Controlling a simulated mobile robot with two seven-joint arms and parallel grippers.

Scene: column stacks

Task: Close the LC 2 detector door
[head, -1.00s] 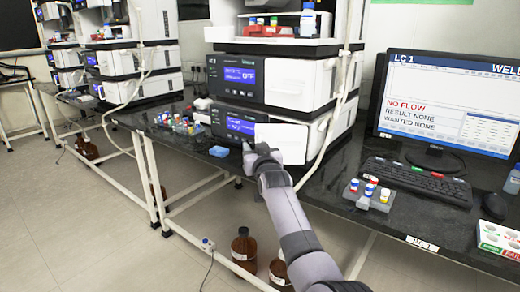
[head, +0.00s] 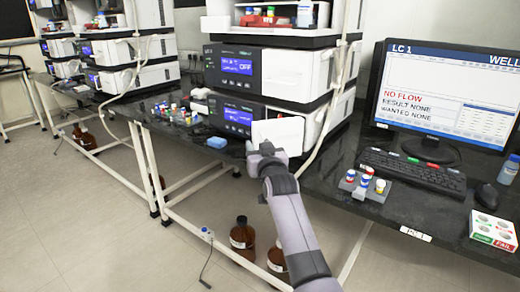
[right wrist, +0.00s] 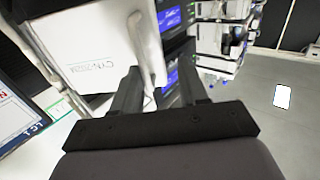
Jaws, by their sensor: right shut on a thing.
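The nearest instrument stack has a lower module with a lit blue display (head: 238,116) and a white door panel (head: 278,132) at its front. The door appears to stand out from the module at an angle. My right gripper (head: 262,150) is at the door's lower left edge. In the right wrist view, the gripper's fingers (right wrist: 158,82) are shut around a white upright edge or handle (right wrist: 146,45), beside a white panel with printed lettering (right wrist: 92,50). The exact contact is partly hidden. I cannot read an LC 2 label. My left gripper is not in view.
A monitor (head: 447,95) reading LC 1, a keyboard (head: 415,172) and a vial rack (head: 363,187) stand right. Brown bottles (head: 242,236) stand below.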

